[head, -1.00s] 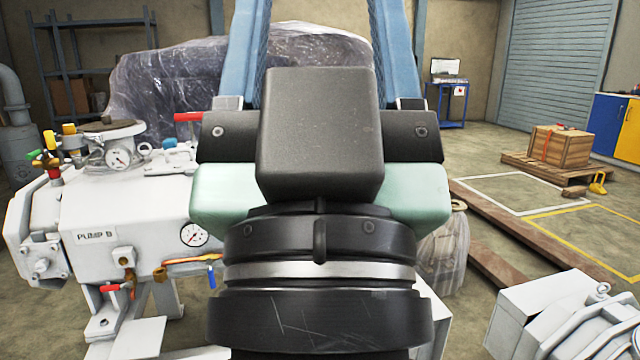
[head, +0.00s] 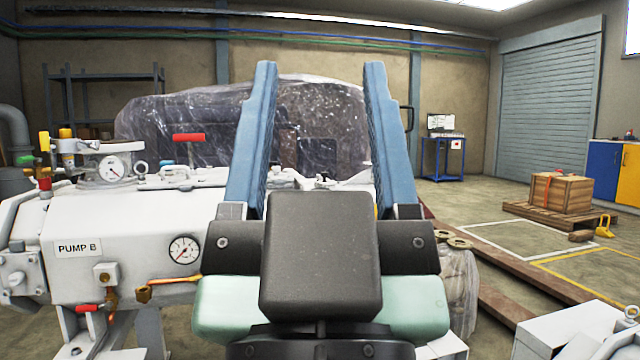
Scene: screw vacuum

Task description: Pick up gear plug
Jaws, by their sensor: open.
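My gripper (head: 320,68) is open in the middle of the head view, with two blue fingers pointing up and apart and nothing between them. Its dark body and pale green sides cover the lower centre. A white pump labelled PUMP B (head: 120,240) stands at left and behind the gripper. It carries round gauges, a red handle (head: 188,137) and brass fittings. I cannot pick out the gear plug for certain; part of the pump is hidden behind my gripper.
A plastic-wrapped machine (head: 165,135) stands behind the pump. A wrapped item (head: 458,285) sits just right of the gripper, near long beams on the floor. White equipment (head: 580,335) is at lower right.

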